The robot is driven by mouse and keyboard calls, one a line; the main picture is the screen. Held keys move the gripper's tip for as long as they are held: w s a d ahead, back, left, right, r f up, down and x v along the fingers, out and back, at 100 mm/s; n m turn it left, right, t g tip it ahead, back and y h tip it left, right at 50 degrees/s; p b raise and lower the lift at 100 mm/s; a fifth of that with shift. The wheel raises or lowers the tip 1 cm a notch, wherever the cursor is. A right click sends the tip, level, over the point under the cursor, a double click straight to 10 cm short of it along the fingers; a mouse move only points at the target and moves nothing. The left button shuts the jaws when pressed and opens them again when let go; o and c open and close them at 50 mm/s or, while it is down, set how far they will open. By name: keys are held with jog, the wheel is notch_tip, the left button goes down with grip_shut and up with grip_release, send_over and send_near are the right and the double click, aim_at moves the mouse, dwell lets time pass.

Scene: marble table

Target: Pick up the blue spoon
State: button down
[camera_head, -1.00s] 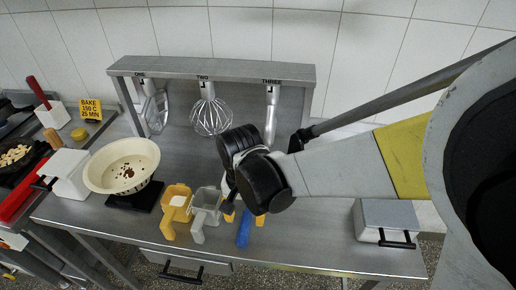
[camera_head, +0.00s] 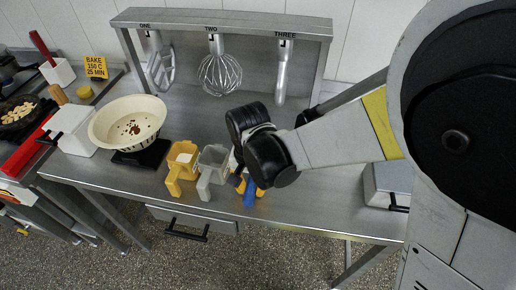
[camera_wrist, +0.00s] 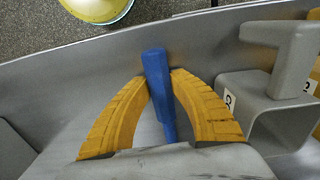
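The blue spoon (camera_wrist: 158,85) shows as a blue handle in the wrist view. Its lower part runs under my gripper body and is hidden. My gripper (camera_wrist: 159,76) has one yellow finger on each side of the handle, and both fingertips appear to touch it. In the head view the blue handle (camera_head: 250,194) sticks out below my gripper (camera_head: 249,187), near the table's front edge. I cannot tell whether the spoon is clear of the tabletop.
A grey measuring cup (camera_head: 213,160) stands close left of my gripper, with a yellow one (camera_head: 182,158) beyond it. A cream bowl (camera_head: 112,139) sits on a black scale (camera_head: 143,158). A whisk (camera_head: 219,74) hangs on the rack behind.

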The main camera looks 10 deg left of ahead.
jog(key=shift+r, duration=0.1)
dwell(0.3)
notch_tip(320, 180, up, 5)
jog(key=p, duration=0.2)
jog(key=shift+d+p, duration=0.15)
jog(key=shift+p, duration=0.2)
jog(key=d+r+p, duration=0.3)
jog(key=d+r, duration=0.2)
jog(key=d, duration=0.6)
jog(key=shift+s+d+r+p, duration=0.2)
jog(key=shift+r+p, duration=0.1)
jog(key=shift+r, duration=0.1)
jog(key=c, duration=2.1)
grip_release()
grip_shut()
jog(key=shift+w, duration=0.1)
